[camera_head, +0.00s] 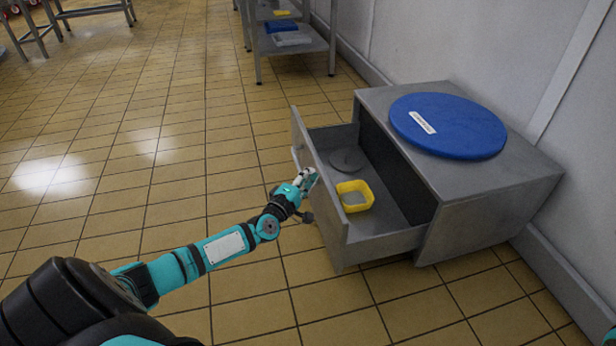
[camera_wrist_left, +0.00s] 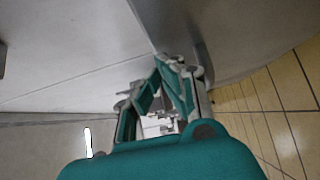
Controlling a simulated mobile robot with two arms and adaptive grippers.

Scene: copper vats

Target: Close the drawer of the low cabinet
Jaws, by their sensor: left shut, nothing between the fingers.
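The low grey cabinet (camera_head: 490,205) stands against the wall at the right in the head view. Its drawer (camera_head: 385,240) is pulled well out toward the left, with the inside showing. A yellow square container (camera_head: 356,187) and a flat dark grey disc lie in the drawer. My left gripper (camera_head: 307,179) is at the outer side of the drawer front, near its middle, with its fingers shut and empty. I cannot tell whether it touches the front. The left wrist view shows the fingers (camera_wrist_left: 165,75) close to a grey surface. My right gripper is out of view.
A blue round board (camera_head: 447,125) with a white label lies on the cabinet top. A metal shelf table (camera_head: 292,42) stands at the back, with another metal table at the far left. The tiled floor (camera_head: 150,130) left of the drawer is clear.

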